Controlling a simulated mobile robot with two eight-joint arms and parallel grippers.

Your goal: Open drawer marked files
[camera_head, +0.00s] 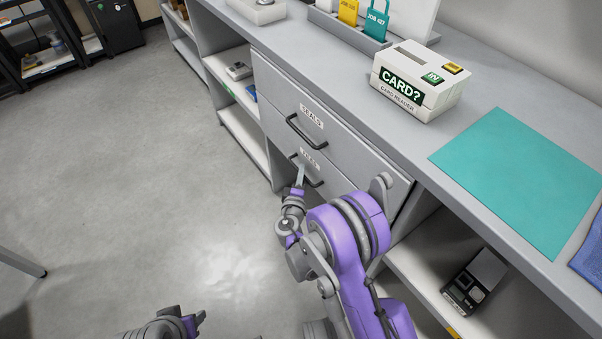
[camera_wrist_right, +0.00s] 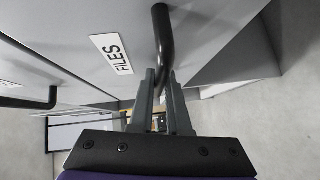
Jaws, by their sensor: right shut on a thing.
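The drawer marked FILES (camera_head: 340,178) is the lower of two grey drawers under the counter. It looks closed, its front about flush with the drawer above. Its dark bar handle (camera_head: 314,183) also shows in the right wrist view (camera_wrist_right: 161,35), beside the FILES label (camera_wrist_right: 111,54). My right gripper (camera_head: 299,176) is at this handle, its fingers (camera_wrist_right: 163,78) on either side of the bar and shut on it. My left gripper (camera_head: 200,318) is low at the bottom edge of the head view, away from the drawers; its jaws are too small to judge.
The drawer marked SEALS (camera_head: 335,140) is just above, with its own handle (camera_head: 306,131). On the counter stand a card reader (camera_head: 418,82) and a teal mat (camera_head: 525,170). Open shelves flank the drawers. The floor (camera_head: 130,170) in front of the drawers is clear on the left.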

